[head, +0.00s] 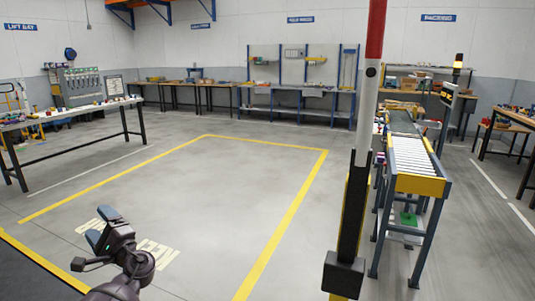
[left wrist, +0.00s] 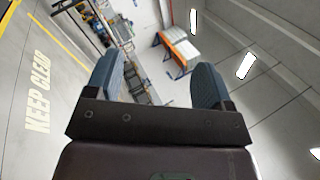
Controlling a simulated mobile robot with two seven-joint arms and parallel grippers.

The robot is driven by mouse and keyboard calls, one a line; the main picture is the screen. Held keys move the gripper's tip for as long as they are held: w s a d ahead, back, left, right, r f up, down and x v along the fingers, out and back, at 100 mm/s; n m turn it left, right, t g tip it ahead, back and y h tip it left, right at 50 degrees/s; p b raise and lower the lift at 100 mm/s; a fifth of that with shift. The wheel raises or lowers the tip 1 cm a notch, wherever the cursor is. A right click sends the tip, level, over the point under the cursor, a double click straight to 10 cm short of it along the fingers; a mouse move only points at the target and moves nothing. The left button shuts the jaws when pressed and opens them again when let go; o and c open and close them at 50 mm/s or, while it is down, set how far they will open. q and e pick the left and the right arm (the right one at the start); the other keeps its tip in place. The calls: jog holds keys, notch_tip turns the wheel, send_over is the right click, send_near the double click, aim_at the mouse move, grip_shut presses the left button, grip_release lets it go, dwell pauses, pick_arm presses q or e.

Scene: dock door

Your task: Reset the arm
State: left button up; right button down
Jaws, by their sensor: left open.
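My left arm comes in at the lower left of the head view. Its gripper (head: 104,229) is held up in the air in front of the marked floor area, with nothing in it. In the left wrist view the two blue-grey fingers of the left gripper (left wrist: 157,85) stand wide apart with empty space between them. That view is tilted and shows the floor, workbenches and ceiling lights beyond the fingers. My right arm and gripper do not show in either view.
A yellow-outlined floor area (head: 220,190) lies clear ahead. A red, white and black post (head: 348,205) stands close at right, beside a roller conveyor (head: 412,155). A long workbench (head: 62,118) stands at left. Benches (head: 300,90) line the back wall.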

pick_arm(q)
jog(key=w+d+f+t+h, duration=0.25)
jog(key=w+f+h, duration=0.25)
jog(key=f+h, duration=0.35)
jog(key=w+d+f+n+t+h, duration=0.1)
jog(key=w+d+f+n+h, duration=0.15)
jog(key=d+n+h, duration=0.6)
jog(key=s+d+f+g+h, duration=0.1)
jog(key=s+d+f+h, duration=0.1)
jog(key=s+f, duration=0.7)
jog(key=s+d+f+g+h, duration=0.1)
jog(key=s+f, duration=0.5)
jog(key=s, duration=0.7)
jog(key=s+d+f+n+g, duration=0.1)
jog(key=s+f+g, duration=0.1)
jog(key=s, duration=2.1)
jog(key=shift+f, duration=0.15)
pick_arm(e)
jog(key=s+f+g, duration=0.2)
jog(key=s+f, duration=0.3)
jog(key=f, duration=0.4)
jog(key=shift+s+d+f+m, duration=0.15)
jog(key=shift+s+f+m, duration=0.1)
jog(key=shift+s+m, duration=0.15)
pick_arm(q)
jog(key=shift+s+d+n, duration=0.1)
jog(key=shift+n, duration=0.15)
jog(key=shift+c, duration=0.3)
